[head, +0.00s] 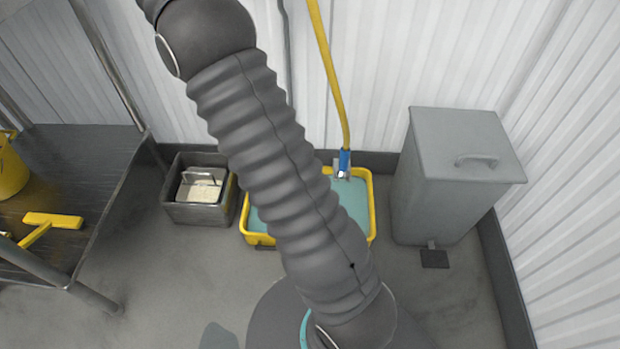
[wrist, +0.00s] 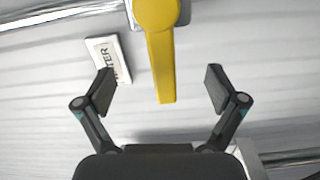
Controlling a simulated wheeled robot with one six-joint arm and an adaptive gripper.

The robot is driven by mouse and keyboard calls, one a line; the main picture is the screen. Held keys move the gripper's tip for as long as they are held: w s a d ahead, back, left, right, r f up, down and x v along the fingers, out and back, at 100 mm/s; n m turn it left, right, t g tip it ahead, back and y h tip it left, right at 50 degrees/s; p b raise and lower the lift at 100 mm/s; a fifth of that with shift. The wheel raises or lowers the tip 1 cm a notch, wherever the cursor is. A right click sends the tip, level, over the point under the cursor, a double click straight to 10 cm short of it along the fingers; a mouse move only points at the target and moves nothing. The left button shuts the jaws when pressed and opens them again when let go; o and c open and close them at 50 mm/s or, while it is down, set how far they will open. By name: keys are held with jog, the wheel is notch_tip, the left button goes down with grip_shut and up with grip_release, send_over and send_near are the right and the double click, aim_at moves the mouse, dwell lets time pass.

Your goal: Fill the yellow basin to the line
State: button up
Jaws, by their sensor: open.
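The yellow basin (head: 371,207) stands on the floor against the back wall, with blue-green water in it; my arm hides its middle, and I see no fill line. A yellow hose (head: 333,80) hangs down the wall to a blue-and-metal nozzle (head: 344,163) over the basin's back edge. In the wrist view a yellow lever handle (wrist: 161,65) hangs down on the wall beside a white sign (wrist: 108,60) with partly hidden letters. My gripper (wrist: 160,85) is open and empty, its fingers on either side below the lever, apart from it. The head view does not show my gripper.
A grey pedal bin (head: 452,175) stands right of the basin. A dark box (head: 200,212) with a pale block in it stands left. A dark metal table (head: 75,165) with a yellow tool (head: 50,221) and a yellow bucket (head: 10,170) is farther left. Pipes run along the wall.

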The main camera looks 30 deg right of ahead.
dwell(0.3)
jog(key=b+v, duration=0.5)
jog(key=v, duration=0.3)
dwell(0.4)
dwell(0.3)
